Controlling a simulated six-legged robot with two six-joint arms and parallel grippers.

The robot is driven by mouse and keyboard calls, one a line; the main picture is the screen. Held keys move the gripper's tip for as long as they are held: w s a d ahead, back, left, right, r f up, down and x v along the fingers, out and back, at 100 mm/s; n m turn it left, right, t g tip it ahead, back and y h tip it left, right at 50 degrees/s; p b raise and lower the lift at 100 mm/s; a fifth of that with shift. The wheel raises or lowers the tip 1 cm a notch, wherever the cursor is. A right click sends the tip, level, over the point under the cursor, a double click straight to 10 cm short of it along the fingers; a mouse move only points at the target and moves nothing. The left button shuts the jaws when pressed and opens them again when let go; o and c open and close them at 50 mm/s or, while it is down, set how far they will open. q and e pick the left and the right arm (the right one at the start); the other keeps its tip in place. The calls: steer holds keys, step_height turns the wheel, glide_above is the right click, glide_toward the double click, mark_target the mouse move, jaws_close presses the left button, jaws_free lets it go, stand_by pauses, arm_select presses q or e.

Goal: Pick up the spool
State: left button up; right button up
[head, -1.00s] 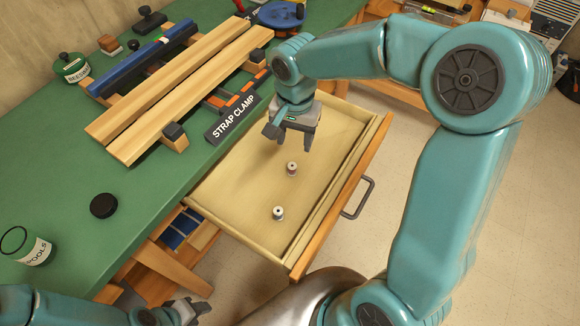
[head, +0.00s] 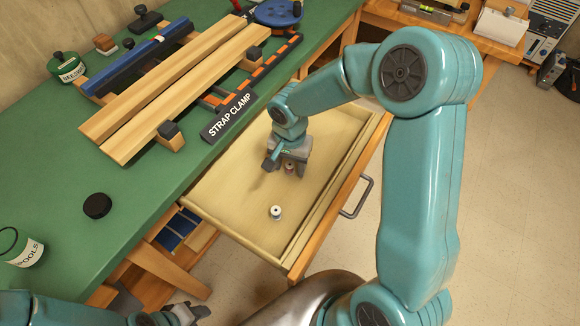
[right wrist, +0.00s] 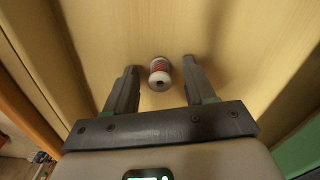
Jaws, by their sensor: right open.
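The drawer's front wall (head: 345,208) and handle (head: 357,197) lie right of the gripper. On the green bench (head: 150,195) are clamped boards (head: 180,90), a strap clamp label (head: 228,115), a black disc (head: 97,205) and a tools cup (head: 22,250). The drawer floor is otherwise clear.

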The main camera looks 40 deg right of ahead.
jaws_close()
